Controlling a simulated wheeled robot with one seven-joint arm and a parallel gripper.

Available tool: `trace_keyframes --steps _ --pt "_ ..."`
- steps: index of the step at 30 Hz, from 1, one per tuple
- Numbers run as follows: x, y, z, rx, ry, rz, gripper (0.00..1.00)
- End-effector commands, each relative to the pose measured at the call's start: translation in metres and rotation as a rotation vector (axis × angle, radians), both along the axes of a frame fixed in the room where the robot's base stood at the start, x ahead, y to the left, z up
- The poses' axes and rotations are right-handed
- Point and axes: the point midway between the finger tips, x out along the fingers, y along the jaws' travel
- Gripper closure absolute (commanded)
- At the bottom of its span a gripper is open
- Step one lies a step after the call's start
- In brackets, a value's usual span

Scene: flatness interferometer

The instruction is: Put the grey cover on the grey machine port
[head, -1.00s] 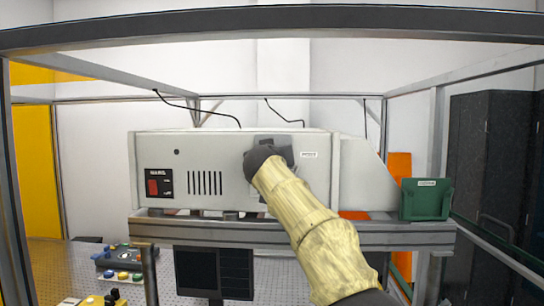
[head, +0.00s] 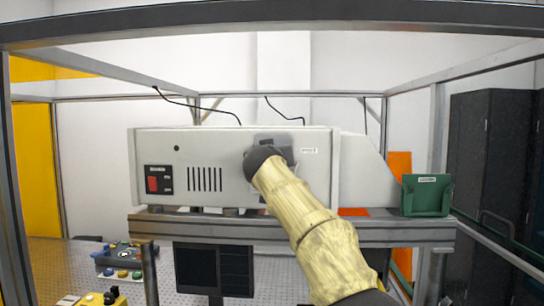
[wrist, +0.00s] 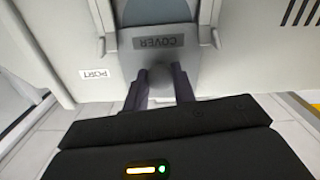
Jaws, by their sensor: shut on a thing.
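The grey cover (wrist: 160,60), with a label reading COVER upside down in the wrist view, is held upright against or just in front of the pale machine's front panel. My gripper (wrist: 160,72) is shut on the lower part of the cover. In the head view, the cover's dark grey upper part (head: 280,142) shows above my wrist, and my arm hides the rest. The port's opening is hidden; its PORT label (wrist: 94,74) is on the panel beside the cover. I cannot tell whether the cover is fully seated.
The machine (head: 215,150) stands on a metal-framed shelf (head: 400,236). A green bin (head: 427,198) sits at the shelf's right end. A red switch (head: 153,185) and vent slots are to the left. A dark screen (head: 214,270) is below, and frame bars surround the workspace.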

Motion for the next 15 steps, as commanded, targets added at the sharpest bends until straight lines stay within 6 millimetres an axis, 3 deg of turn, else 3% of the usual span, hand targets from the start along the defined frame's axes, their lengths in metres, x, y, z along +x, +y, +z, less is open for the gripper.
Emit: trace_keyframes --steps 15 --pt "-0.0001 0.0000 -0.0059 0.000 -0.001 0.000 0.94"
